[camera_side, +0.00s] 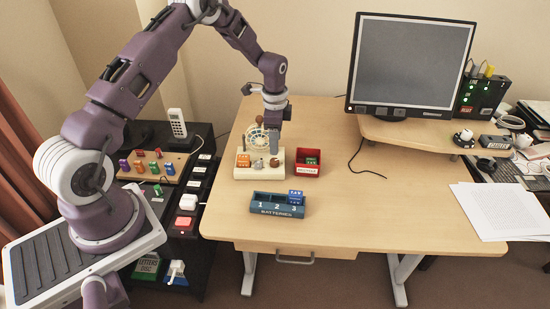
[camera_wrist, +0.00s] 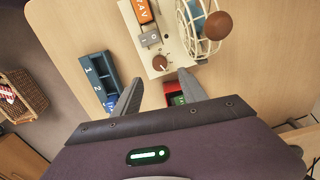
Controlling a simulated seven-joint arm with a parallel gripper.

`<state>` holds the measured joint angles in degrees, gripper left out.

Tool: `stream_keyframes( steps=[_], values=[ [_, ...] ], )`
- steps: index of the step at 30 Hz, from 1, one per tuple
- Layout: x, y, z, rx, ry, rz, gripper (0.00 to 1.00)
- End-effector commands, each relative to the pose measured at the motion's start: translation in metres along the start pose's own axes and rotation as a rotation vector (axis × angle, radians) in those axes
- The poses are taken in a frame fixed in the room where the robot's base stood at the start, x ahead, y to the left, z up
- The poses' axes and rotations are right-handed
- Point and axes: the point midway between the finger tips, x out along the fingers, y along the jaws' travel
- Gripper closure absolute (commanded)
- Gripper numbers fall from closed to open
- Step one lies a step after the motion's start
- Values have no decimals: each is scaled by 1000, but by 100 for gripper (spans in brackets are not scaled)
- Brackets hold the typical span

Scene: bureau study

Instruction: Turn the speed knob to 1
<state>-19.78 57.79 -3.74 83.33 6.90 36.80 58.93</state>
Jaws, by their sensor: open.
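A cream device (camera_side: 245,172) with a round wire-caged fan (camera_side: 257,139) stands on the desk. The speed knob (camera_wrist: 160,62) is small, round and brown on its top face; it also shows at the device's right end in the side view (camera_side: 274,162). Its setting is too small to read. A grey switch (camera_wrist: 150,39) and an orange battery (camera_wrist: 142,11) sit beside it. My gripper (camera_wrist: 160,78) is open and empty, pointing down over the device. In the wrist view the knob lies just beyond the fingertips, between their lines. I cannot tell the height gap.
A red box (camera_side: 298,170) with a green block stands right of the device. A blue tray (camera_side: 265,210) marked 1, 2, 3 and "BATTERIES" lies in front, a blue battery in slot 3. A brown ball (camera_wrist: 217,25) rises near the fan cage.

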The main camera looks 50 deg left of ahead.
Motion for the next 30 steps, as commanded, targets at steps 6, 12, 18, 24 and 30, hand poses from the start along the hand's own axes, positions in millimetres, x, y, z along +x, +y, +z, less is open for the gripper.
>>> stream_keyframes(
  steps=[6, 12, 18, 24, 30],
  values=[
    [34, 0, 2, 11, -3, 9, 50],
    [68, 0, 2, 9, -3, 8, 50],
    [78, 0, 1, 8, -2, 5, 50],
    [78, 0, 1, 8, -2, 5, 60],
    [78, 0, 1, 8, -2, 6, 99]
  ],
)
